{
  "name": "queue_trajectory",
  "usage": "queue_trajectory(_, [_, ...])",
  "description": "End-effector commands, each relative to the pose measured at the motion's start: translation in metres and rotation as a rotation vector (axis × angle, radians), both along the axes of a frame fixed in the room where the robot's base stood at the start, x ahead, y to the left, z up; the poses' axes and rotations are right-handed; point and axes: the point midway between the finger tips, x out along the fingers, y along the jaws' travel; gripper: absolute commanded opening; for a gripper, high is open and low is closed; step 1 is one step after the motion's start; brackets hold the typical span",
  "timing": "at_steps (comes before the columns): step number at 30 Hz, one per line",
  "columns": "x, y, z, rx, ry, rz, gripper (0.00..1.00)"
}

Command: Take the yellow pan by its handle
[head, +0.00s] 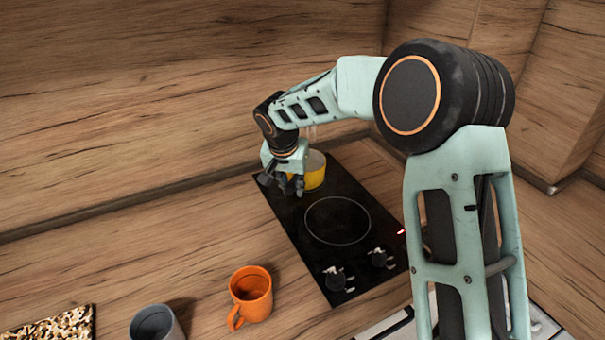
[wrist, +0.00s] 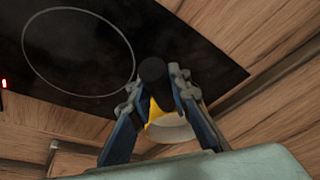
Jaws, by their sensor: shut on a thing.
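The yellow pan (head: 314,172) is on the back part of the black cooktop, partly hidden behind my gripper (head: 284,187) in the head view. In the wrist view the pan (wrist: 159,116) shows yellow and pale between the fingers, with a round black handle end (wrist: 152,70) pointing towards the camera. My gripper (wrist: 156,98) has its two fingers on either side of the handle and is shut on it. The head view does not show clearly whether the pan's base touches the cooktop.
The black cooktop (head: 337,220) has an empty ring in front of the pan and two knobs (head: 338,279) near its front edge. An orange mug (head: 250,294), a grey mug (head: 156,323) and a speckled board (head: 62,325) are at the front left. A wooden splashback (head: 150,110) rises behind.

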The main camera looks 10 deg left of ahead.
Motion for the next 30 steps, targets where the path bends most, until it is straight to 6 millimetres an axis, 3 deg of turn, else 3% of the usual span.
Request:
queue_trajectory(11, [0.002,0.001,0.007,0.002,-0.006,0.001,0.00])
queue_trajectory(30, [0.002,0.001,0.036,0.002,-0.008,0.001,0.00])
